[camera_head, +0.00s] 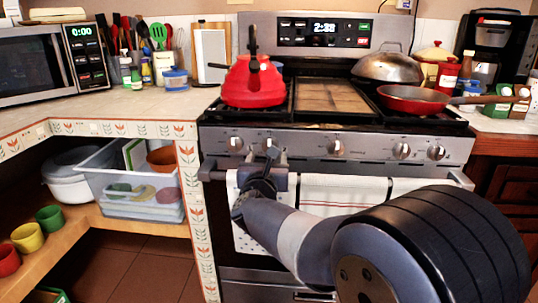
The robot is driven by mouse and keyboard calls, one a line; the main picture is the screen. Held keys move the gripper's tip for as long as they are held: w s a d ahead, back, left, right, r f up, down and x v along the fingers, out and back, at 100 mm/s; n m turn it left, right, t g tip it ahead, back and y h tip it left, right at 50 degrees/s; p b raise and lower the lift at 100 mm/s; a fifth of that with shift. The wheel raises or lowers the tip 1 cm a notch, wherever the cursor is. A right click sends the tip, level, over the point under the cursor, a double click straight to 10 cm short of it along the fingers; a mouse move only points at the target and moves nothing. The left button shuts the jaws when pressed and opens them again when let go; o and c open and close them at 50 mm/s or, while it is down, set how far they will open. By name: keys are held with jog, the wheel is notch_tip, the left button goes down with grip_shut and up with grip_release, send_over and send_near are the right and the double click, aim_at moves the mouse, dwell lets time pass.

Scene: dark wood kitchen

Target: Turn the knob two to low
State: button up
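The stove front (310,148) has a row of several silver knobs. The leftmost knob (235,143) is in plain view. The second knob from the left (268,144) is largely hidden by my gripper (273,156), which is right in front of it or just below it. I cannot tell whether they touch, or how the knob is turned. My gripper is small and dark here, and I cannot see whether its fingers are open or shut. The middle knob (335,147) and the two right knobs (401,151) (436,153) are unobstructed.
The oven handle (322,180) with hanging towels (340,195) runs just below the knobs, close to my arm. A red kettle (254,84) and a red pan (412,100) stand on the stovetop. The counter (130,104) lies to the left.

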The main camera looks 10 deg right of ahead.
jog(key=x, duration=0.5)
jog(key=c, duration=0.9)
jog(key=shift+c, duration=0.2)
